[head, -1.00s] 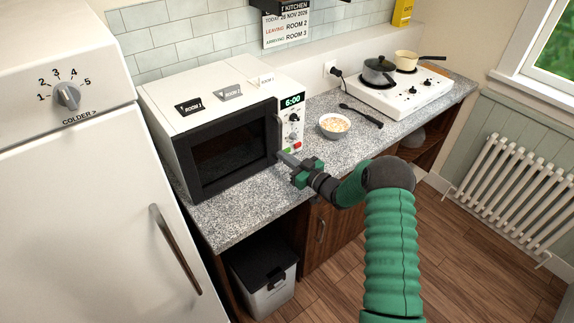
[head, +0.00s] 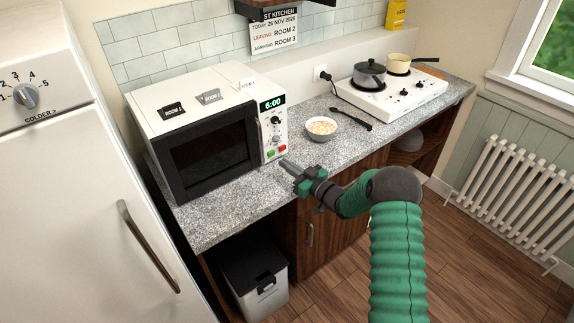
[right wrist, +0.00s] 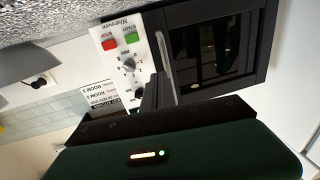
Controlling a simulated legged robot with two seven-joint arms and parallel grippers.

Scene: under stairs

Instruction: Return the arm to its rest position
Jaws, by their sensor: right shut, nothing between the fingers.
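My right gripper (head: 287,164) is shut and empty. In the head view it shows over the front edge of the counter, just in front of the lower right corner of the microwave (head: 212,150). The microwave door is closed, and its display reads 6:00. In the right wrist view the dark gripper fingers (right wrist: 152,98) appear in front of the microwave's control panel (right wrist: 122,62), which has a red and a green button. I cannot tell whether the fingertips touch anything. My left gripper is not in view.
A bowl of food (head: 321,129) and a black utensil (head: 351,118) lie on the counter (head: 225,215) to the right of the microwave. A hob (head: 395,95) with two pans stands farther right. A bin (head: 255,283) stands below, and the fridge (head: 70,190) is at left.

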